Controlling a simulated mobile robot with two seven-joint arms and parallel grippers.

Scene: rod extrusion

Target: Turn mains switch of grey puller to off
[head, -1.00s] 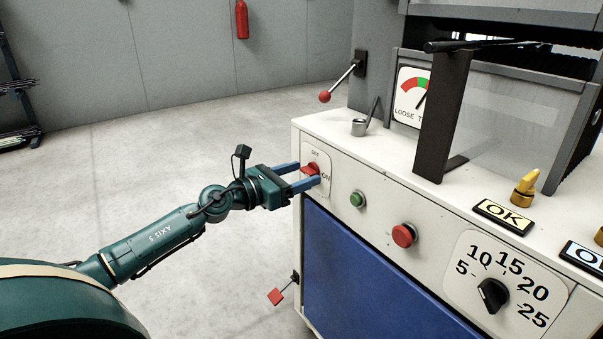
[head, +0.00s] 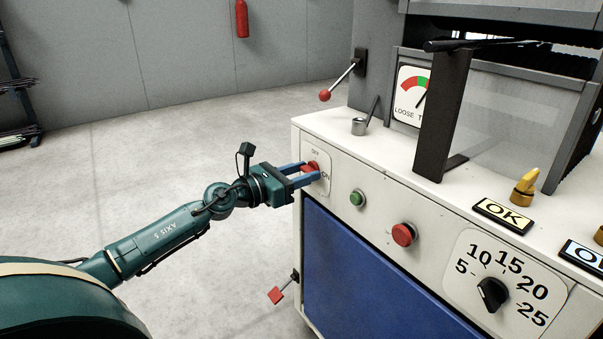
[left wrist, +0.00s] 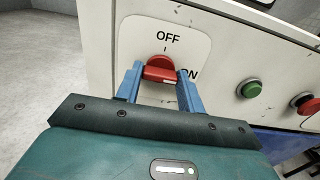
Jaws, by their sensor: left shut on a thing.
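The red mains switch (head: 309,168) sits on a white plate (head: 317,185) marked OFF at the top and ON at the right, on the left end of the grey puller's front panel (head: 378,208). In the left wrist view the red switch (left wrist: 160,68) lies between the blue fingers, below the OFF label, its handle lying roughly crosswise. My left gripper (head: 305,174) is shut on the switch handle; it also shows in the left wrist view (left wrist: 160,84). The fingers hide part of the switch and the plate. My right gripper is not in view.
A green button (head: 357,198), a red button (head: 403,235) and a black dial (head: 493,295) are on the same panel to the right. A red-knobbed lever (head: 325,95) stands out behind.

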